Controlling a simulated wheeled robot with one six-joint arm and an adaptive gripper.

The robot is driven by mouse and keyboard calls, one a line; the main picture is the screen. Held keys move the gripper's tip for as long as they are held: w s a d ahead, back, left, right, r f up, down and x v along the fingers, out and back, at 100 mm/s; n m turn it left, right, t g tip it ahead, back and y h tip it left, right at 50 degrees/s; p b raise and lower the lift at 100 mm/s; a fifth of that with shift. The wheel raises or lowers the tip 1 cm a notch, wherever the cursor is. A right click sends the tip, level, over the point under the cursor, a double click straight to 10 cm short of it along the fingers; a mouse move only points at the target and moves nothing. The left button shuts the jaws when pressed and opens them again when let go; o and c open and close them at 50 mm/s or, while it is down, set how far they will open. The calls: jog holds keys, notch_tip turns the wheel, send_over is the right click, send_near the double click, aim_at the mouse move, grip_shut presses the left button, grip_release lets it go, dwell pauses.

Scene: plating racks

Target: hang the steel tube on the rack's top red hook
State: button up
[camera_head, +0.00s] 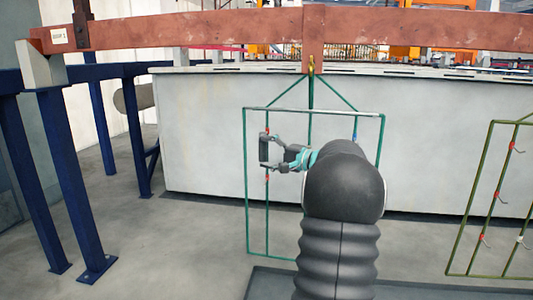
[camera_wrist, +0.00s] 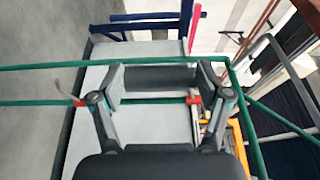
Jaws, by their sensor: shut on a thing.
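The steel tube (camera_wrist: 155,78) is a short dark grey cylinder between the fingertips of my gripper (camera_wrist: 157,85) in the wrist view. In the head view the tube (camera_head: 263,149) is upright, in front of the left part of the green rack (camera_head: 246,200). My gripper (camera_head: 266,150) is shut on it, one finger near each end. The rack's top red hook (camera_head: 267,131) shows just above the upper finger; in the wrist view its red mount (camera_wrist: 193,98) lies beside the right finger. I cannot tell whether the tube touches the hook.
A lower red hook (camera_head: 267,178) is just below my gripper. The rack hangs from a rusty red beam (camera_head: 200,32). A second olive-green rack (camera_head: 490,160) with several hooks hangs at right. A pale tank wall (camera_head: 205,140) stands behind; blue posts (camera_head: 60,175) stand at left.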

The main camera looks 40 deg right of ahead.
jog(key=shift+w+d+f, duration=0.2)
jog(key=shift+w+d, duration=0.1)
jog(key=shift+d, duration=0.05)
dwell(0.3)
jog(key=shift+w+d+f, duration=0.15)
jog(key=shift+d, duration=0.05)
jog(key=shift+w+d+f, duration=0.3)
jog(key=shift+d, duration=0.05)
dwell(1.0)
jog(key=o, duration=1.2)
jog(key=shift+o, duration=0.2)
